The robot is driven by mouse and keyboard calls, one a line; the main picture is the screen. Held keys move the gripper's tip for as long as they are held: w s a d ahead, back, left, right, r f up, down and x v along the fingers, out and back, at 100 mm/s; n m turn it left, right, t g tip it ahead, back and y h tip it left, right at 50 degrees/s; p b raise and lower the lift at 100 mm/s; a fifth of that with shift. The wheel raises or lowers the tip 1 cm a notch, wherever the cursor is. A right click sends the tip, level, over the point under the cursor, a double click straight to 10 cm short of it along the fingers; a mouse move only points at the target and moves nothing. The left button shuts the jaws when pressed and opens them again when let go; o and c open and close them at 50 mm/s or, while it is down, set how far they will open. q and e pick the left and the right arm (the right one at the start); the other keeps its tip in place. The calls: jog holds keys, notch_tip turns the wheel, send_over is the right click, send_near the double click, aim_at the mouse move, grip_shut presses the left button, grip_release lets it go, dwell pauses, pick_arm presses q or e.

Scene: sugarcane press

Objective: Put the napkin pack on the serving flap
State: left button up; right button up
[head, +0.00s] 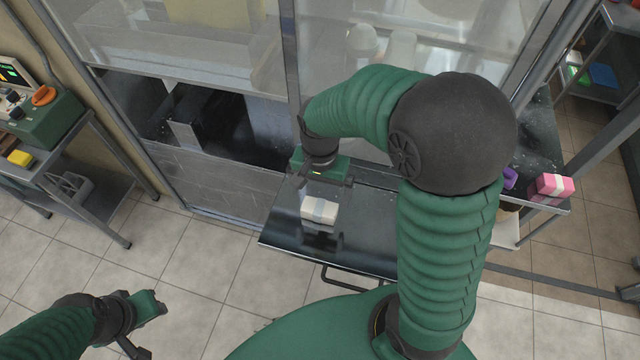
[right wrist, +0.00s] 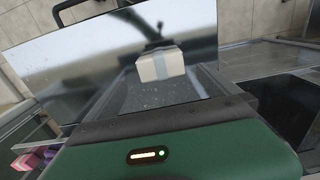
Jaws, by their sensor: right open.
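The napkin pack (head: 320,211), a small cream block with a pale band, is on the dark, shiny serving flap (head: 375,235). In the right wrist view the pack (right wrist: 161,65) lies just beyond the gripper's palm, with the flap (right wrist: 70,60) behind it. My right gripper (head: 322,186) is open, close to the pack on the side toward the glass cabinet. No firm hold on the pack shows. My left gripper (head: 149,326) is open and empty over the floor at lower left.
A pink-and-white pack (head: 552,187) and a purple item (head: 510,178) stand on the counter at right, partly behind my right arm. The glazed metal cabinet (head: 230,170) borders the flap at the back. A side table with a green machine (head: 40,120) stands at far left.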

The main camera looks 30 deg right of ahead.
jog(key=shift+s+a+f+n+t+b, duration=0.2)
jog(key=shift+s+a+f+n+t, duration=0.4)
jog(key=shift+n, duration=1.05)
jog(key=shift+s+a+f+n+t+b, duration=0.2)
jog(key=shift+s+a+n, duration=0.75)
jog(key=shift+n, duration=0.75)
jog(key=shift+s+a+f+n+t+b, duration=0.15)
jog(key=shift+s+a+f+n+t, duration=0.45)
jog(key=shift+n, duration=1.05)
jog(key=shift+s+a+r, duration=0.15)
jog(key=shift+r, duration=0.05)
